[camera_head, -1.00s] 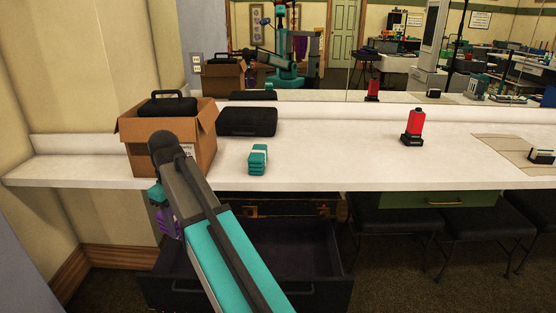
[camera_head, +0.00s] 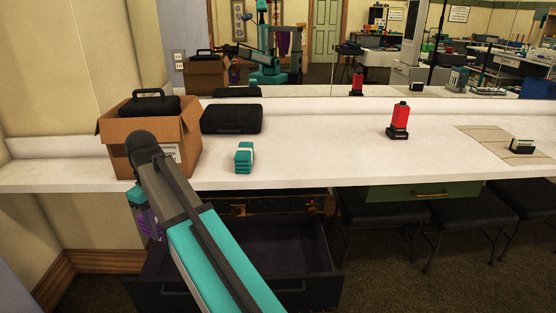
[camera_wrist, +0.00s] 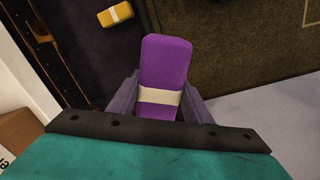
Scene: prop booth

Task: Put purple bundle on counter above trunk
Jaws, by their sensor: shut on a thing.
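The purple bundle (camera_wrist: 166,65) has a white band around it. In the wrist view my gripper (camera_wrist: 162,98) is shut on it, a finger on each side. In the head view the purple bundle (camera_head: 149,224) shows only partly, behind my arm, below the counter's front edge at the left. The white counter (camera_head: 330,170) runs across the picture. A banded teal bundle (camera_head: 244,158) stands on the counter above the trunk.
A cardboard box (camera_head: 188,152) with a black case in it stands on the counter at left. A flat black case (camera_head: 231,119) lies beside it. A red lantern-like object (camera_head: 400,118) stands further right. Counter between teal bundle and red object is clear. Stools (camera_head: 450,213) stand underneath.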

